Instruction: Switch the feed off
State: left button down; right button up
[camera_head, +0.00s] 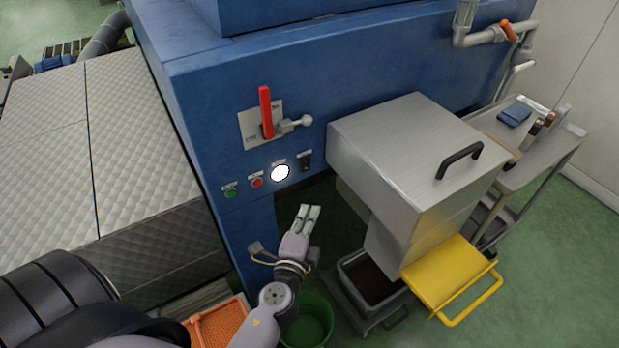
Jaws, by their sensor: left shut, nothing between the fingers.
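The blue machine's front (200,110) carries the controls. A red lever (266,108) stands upright on a pale plate (248,130), with a grey ball-ended handle (303,121) pointing right beside it; the plate's lettering is too small to read. Below are a green button (231,192), a red button (257,183), a bright white lamp (280,173) and a small black switch (305,161). My left gripper (309,213) is shut and empty, its fingertips below the black switch and apart from the panel. My right gripper is not in view.
A steel hopper box (410,135) with a black handle juts out at the right, above a dark bin (350,290) and a yellow step (450,272). A green bucket (312,318) and an orange crate (215,328) stand below. A steel cart (545,155) is at the far right.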

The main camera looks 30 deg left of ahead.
pick_arm(q)
jog(key=p, duration=0.2)
send_near(306, 165)
jog(key=w+d+f, duration=0.1)
jog(key=w+d, duration=0.3)
jog(key=w, duration=0.1)
jog(key=a, duration=0.1)
jog(key=w+a, duration=0.1)
jog(key=a+f, duration=0.1)
jog(key=shift+w+a+f, duration=0.1)
jog(key=shift+w+a, duration=0.2)
